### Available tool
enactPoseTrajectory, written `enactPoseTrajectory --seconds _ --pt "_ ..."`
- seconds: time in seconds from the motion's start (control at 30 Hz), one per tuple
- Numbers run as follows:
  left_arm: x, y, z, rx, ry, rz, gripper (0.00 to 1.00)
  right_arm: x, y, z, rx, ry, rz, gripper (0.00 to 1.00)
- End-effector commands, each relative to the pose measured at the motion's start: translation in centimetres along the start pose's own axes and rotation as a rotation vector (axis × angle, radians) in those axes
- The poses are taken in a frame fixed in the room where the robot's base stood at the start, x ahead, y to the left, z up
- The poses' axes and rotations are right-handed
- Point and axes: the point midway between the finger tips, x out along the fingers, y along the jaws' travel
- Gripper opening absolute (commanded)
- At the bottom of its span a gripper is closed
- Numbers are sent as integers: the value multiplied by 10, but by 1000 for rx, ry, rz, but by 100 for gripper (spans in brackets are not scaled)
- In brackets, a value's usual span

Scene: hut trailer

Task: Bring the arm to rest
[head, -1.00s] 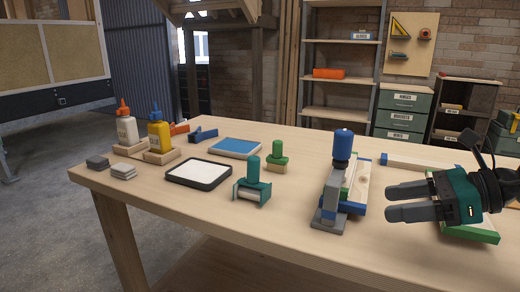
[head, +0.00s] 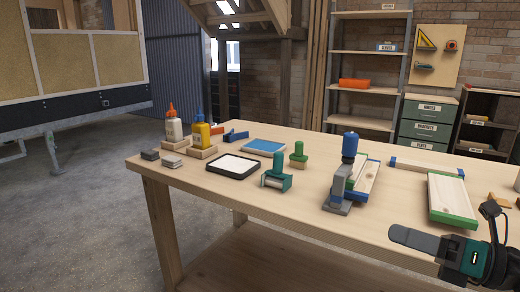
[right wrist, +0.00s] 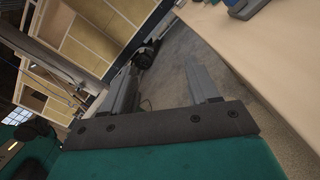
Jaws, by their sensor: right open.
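My right gripper (head: 415,255) is at the lower right of the head view, beside the front edge of the wooden workbench (head: 300,210). One grey finger shows clearly there; the lower part is cut off by the frame. In the right wrist view its two grey fingers (right wrist: 165,90) stand apart with nothing between them, and the floor shows beyond. The bench edge is to the right in that view. My left gripper is not in view.
On the bench are a blue-topped clamp press (head: 345,175), a green-ended board (head: 450,197), a teal stamp (head: 277,172), a black-rimmed tray (head: 208,165) and glue bottles (head: 200,134). Shelves (head: 365,60) stand behind. Concrete floor (head: 80,210) is clear at left.

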Motion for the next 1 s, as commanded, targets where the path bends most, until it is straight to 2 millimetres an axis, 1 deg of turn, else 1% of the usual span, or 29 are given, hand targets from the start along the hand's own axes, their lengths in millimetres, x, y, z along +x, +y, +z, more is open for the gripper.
enactPoseTrajectory --seconds 0.03,0.07,0.13,0.17,0.2,0.23,0.27,0.3,0.37,0.4,0.5,0.6,0.7,0.8,1.0 --pt "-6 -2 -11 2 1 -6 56 4 2 -3 179 -93 5 60" --pt "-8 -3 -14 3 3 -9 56 6 0 -7 288 -149 2 60" --pt "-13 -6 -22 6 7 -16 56 6 -9 -20 571 -293 -15 60" --pt "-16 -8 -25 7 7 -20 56 5 -14 -28 704 -359 -27 60" --pt "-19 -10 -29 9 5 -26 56 3 -22 -42 889 -449 -50 60" --pt "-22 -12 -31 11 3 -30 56 0 -28 -54 1032 -518 -70 60" --pt "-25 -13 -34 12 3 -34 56 -3 -33 -69 1176 -587 -94 60" --pt "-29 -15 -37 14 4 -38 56 -8 -39 -93 1367 -679 -132 60" --pt "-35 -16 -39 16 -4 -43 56 -15 -43 -132 1640 -811 -193 60" --pt "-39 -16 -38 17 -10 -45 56 -19 -43 -159 1806 -891 -235 60" --pt "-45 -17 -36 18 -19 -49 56 -26 -34 -216 2121 -1047 -330 60" --pt "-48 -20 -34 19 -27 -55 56 -29 -21 -255 2318 -1145 -401 60" --pt "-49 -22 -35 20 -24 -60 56 -30 -12 -276 2422 -1197 -441 60" --pt "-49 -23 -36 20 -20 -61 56 -30 -10 -283 2457 -1215 -454 60" --pt "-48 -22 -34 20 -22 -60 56 -30 -11 -283 2455 -1214 -455 60"
